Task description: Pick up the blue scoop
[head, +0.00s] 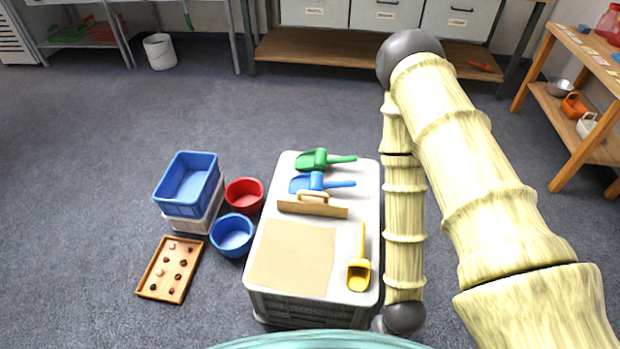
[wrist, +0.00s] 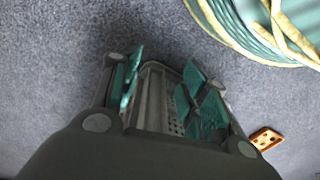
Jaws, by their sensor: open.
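The blue scoop (head: 317,183) lies on the white-topped cart in the head view, its handle pointing right. A green scoop (head: 320,160) lies just behind it, and a wooden-handled board (head: 312,205) stands just in front of it. A yellow scoop (head: 359,265) lies at the cart's front right, handle pointing back. My gripper (wrist: 164,80) is open and empty in the wrist view, with grey floor beyond its teal finger pads. The blue scoop does not show in the wrist view. In the head view my arm hangs right of the cart, apart from the blue scoop.
A tan mat (head: 292,256) covers the cart's front left. Left of the cart are a red bucket (head: 244,194), a blue bucket (head: 232,236), a blue crate (head: 186,183) and a wooden tray (head: 153,270) with several chestnuts. A wooden shelf (head: 576,130) stands far right. Open floor lies behind the cart.

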